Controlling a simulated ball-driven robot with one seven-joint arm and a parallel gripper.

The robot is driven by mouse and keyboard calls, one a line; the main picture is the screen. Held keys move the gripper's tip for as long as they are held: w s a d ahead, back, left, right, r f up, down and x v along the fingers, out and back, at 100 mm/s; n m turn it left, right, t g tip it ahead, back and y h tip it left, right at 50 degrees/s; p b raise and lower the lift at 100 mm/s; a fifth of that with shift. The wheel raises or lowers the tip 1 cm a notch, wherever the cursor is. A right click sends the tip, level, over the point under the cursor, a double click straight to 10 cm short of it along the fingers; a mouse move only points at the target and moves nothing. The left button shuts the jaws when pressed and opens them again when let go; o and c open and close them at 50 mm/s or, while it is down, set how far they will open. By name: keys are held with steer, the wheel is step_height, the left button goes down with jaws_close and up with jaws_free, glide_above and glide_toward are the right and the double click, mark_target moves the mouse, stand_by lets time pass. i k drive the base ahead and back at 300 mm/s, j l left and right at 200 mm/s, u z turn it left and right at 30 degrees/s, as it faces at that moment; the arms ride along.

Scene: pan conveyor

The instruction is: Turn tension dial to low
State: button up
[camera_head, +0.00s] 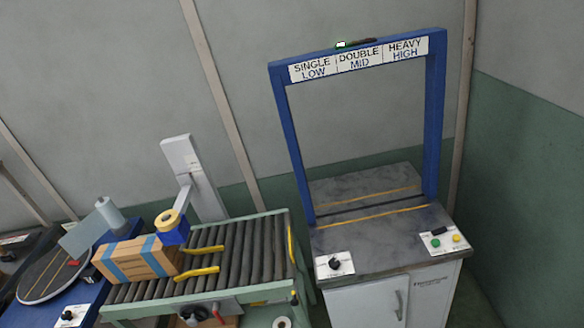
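A blue arch (294,150) stands on a grey-topped cabinet (345,235) at the right. The white sign (358,59) on the arch reads SINGLE LOW, DOUBLE MID and HEAVY HIGH from left to right. A black dial (334,264) sits on a white plate at the front left of the cabinet top. It looks like the tension dial, but its label and pointer are too small to read. A small green light (341,44) glows on top of the arch, left of the middle. My gripper is not in view, and nothing touches the dial.
A panel (443,241) with green and yellow buttons lies at the cabinet's right. A roller conveyor (262,258) stands left of it, with a taped carton (137,259) and yellow guides. Another black knob (68,315) is on the blue turntable base. The space above the dial is clear.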

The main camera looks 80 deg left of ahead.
mark_target(334, 264)
steer(key=u, duration=1.7)
